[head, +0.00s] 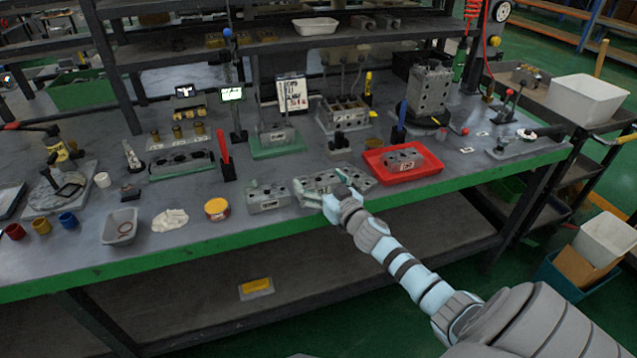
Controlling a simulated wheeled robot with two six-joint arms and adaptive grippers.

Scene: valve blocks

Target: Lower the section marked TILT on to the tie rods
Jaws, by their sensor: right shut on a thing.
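My right gripper (335,197) is at the front of the bench, shut on a grey valve section (316,184). The gripper hides part of this section, and I cannot read its marking. Another grey section (268,198) lies just left of it, and one more (356,178) lies close on its right. A labelled grey section (401,161) sits in a red tray (432,163). Behind, a grey block stands on a green mat (292,148), with thin uprights that may be the tie rods; they are too small to tell. My left gripper is not in view.
A ported block assembly (342,112) and a tall grey block (430,88) stand farther back. A red-handled tool (223,147) stands upright to the left. A yellow tin (217,208), a white cloth (170,220) and a small tray (121,227) lie along the front left.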

